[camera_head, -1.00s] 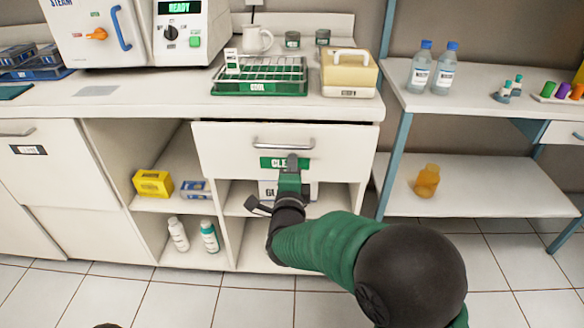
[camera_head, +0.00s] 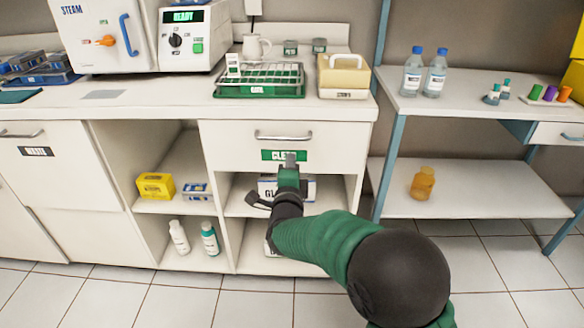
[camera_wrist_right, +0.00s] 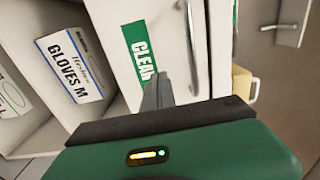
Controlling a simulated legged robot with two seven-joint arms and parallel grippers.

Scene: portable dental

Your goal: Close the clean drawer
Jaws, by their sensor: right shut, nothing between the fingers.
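The clean drawer (camera_head: 222,145) is a white front with a bar handle (camera_head: 284,136) and a green label, under the countertop. Its front looks flush or nearly flush with the cabinet. My right gripper (camera_head: 290,159) is shut and empty, its tips over the lower part of the green label. My left gripper is not in view.
An open shelf with a gloves box (camera_wrist_right: 70,65) lies below the drawer. A green rack (camera_head: 260,90) and a cream box (camera_head: 343,78) stand on the counter above. A side table (camera_head: 480,115) with bottles stands to the right.

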